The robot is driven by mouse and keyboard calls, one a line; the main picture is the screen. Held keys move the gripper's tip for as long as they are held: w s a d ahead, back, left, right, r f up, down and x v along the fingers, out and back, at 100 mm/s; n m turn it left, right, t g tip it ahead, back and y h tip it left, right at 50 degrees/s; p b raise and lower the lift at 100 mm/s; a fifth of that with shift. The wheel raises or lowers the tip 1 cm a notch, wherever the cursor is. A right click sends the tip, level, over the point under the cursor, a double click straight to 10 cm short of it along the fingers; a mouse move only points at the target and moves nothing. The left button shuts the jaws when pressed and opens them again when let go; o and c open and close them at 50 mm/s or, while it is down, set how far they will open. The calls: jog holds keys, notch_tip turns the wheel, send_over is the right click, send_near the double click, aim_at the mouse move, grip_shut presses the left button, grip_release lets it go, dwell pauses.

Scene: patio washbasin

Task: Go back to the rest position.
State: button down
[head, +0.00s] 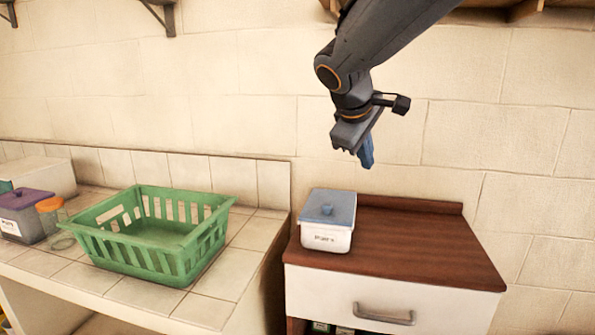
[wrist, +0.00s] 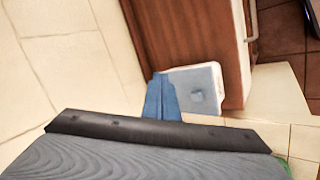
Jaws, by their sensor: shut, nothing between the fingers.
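My gripper (head: 361,152) hangs in the air above the brown cabinet top, to the right of and higher than a white box (head: 327,238) with a blue-grey lid (head: 328,207). Its blue fingers are shut and hold nothing. In the wrist view the shut fingers (wrist: 161,88) point toward the cabinet, and the blue-grey lid (wrist: 197,90) shows just beyond them. The gripper is apart from the box. The box stands upright, lid on, at the left side of the cabinet top.
The brown cabinet top (head: 420,246) is clear right of the white box. A drawer handle (head: 384,315) sticks out in front. Shelf brackets (head: 160,16) are above.

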jog(key=s+d+f+m+g+y, duration=0.2)
jog(key=s+f+m+g, duration=0.1)
jog(key=s+f, duration=0.9)
jog(key=s+d+f+m+g+y, duration=0.1)
jog(key=s+f+m, duration=0.5)
jog(key=s+f, duration=0.6)
notch_tip(320, 180, down, 3)
jog(key=shift+s+d+r+g+y, duration=0.15)
jog(key=shift+d+g+y, duration=0.35)
jog(key=shift+g, duration=0.7)
